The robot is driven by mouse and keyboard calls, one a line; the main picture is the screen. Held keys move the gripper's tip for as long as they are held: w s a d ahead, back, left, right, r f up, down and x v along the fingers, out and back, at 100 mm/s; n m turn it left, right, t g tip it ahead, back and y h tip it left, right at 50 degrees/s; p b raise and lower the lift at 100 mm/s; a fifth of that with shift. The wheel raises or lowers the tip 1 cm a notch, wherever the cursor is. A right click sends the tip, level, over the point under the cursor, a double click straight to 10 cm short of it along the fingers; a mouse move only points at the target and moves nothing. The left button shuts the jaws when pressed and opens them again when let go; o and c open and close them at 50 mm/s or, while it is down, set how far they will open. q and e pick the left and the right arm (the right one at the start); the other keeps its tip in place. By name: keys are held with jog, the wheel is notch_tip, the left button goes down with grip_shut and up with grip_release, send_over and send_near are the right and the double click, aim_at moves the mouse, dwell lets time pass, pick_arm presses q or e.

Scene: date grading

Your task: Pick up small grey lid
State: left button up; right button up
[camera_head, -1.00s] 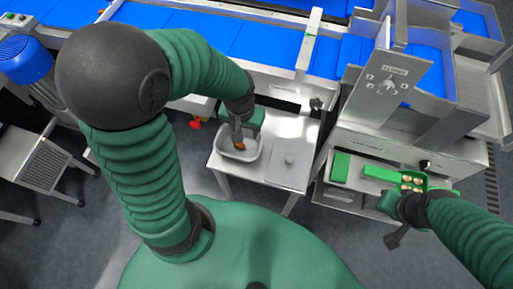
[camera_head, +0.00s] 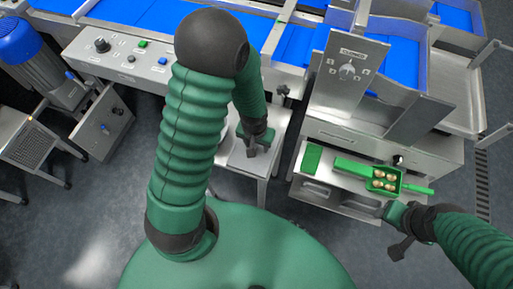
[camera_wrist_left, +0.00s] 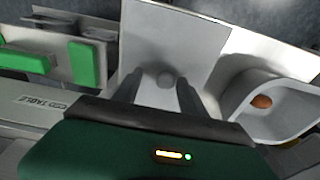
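The small grey lid (camera_wrist_left: 175,40) is a flat pale plate with a round knob (camera_wrist_left: 165,80), seen in the left wrist view. In the head view the lid (camera_head: 243,163) lies on a small steel table, partly hidden by my left arm. My left gripper (camera_head: 253,149) is above the lid. In the left wrist view the left gripper's fingers (camera_wrist_left: 158,88) are apart, one on each side of the knob; contact cannot be told. My right gripper (camera_head: 396,215) is close to the near edge of a green tray; its fingers are unclear.
A grey tub (camera_wrist_left: 290,100) with a brown date (camera_wrist_left: 261,102) stands beside the lid in the left wrist view. The green tray (camera_head: 400,190) holds several pale round items on a steel shelf (camera_head: 345,205). A green block (camera_head: 312,158) lies left of it. Steel machine panels stand behind.

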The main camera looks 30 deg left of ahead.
pick_arm(q)
jog(key=shift+d, duration=0.1)
jog(key=shift+c, duration=1.3)
jog(key=shift+s, duration=0.1)
jog(key=shift+c, duration=1)
jog(key=shift+a+f, duration=0.1)
jog(key=shift+a, duration=0.6)
grip_shut()
